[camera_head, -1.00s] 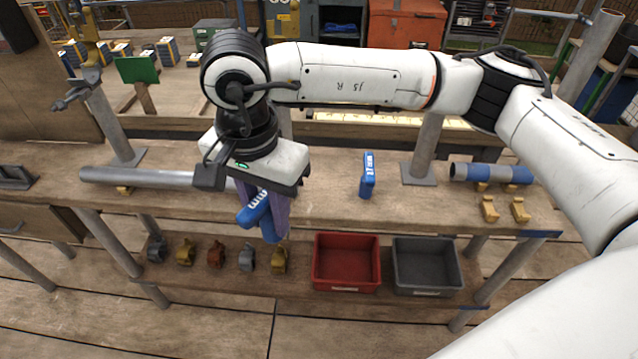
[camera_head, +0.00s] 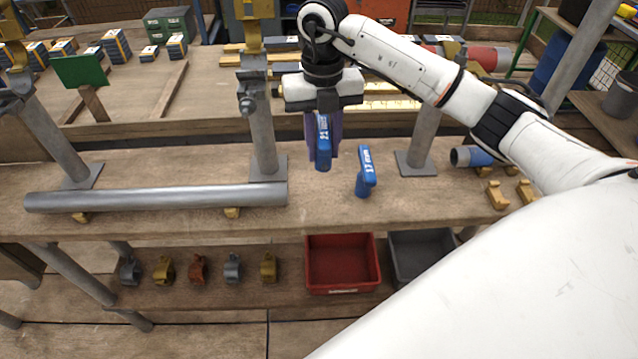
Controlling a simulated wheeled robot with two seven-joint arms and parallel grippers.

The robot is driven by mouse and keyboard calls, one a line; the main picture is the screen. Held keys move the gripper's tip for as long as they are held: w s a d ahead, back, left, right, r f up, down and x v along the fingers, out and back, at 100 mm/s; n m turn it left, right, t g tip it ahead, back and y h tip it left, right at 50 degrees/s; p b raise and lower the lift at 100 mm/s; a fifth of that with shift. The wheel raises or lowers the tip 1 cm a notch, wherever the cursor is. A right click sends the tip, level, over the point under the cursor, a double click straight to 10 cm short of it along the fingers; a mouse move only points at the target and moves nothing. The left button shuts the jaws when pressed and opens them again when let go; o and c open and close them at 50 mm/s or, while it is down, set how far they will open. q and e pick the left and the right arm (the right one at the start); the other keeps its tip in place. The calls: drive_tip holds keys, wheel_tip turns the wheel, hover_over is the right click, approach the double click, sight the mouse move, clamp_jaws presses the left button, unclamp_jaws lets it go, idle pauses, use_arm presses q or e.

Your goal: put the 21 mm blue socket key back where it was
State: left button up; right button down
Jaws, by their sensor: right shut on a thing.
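A blue socket key marked 21 (camera_head: 323,153) hangs upright in my right gripper (camera_head: 322,143). The gripper's purple fingers are shut on it, above the back part of the wooden bench. A second blue socket key, marked 17 (camera_head: 366,173), stands upright on the bench just right of the held key, with a small gap between them. I cannot tell whether the held key's lower end touches the bench. My left gripper is not in view.
A grey tube (camera_head: 160,197) lies along the bench (camera_head: 330,215) at the left. Posts (camera_head: 263,140) rise beside the gripper on both sides. A blue-banded tube (camera_head: 472,157) lies at the right. A red bin (camera_head: 342,287) and a grey bin (camera_head: 398,282) stand on the lower shelf with several couplers.

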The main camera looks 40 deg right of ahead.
sight(322, 125)
wheel_tip(322, 125, down, 9)
drive_tip(key=shift+r, duration=0.2)
idle(0.3)
drive_tip(key=shift+f, duration=0.2)
drive_tip(key=c, duration=1.4)
unclamp_jaws()
drive_tip(key=shift+s, duration=0.1)
drive_tip(key=shift+r, duration=0.1)
drive_tip(key=r, duration=1.2)
drive_tip(key=shift+w+r, duration=0.15)
drive_tip(key=shift+w, duration=0.1)
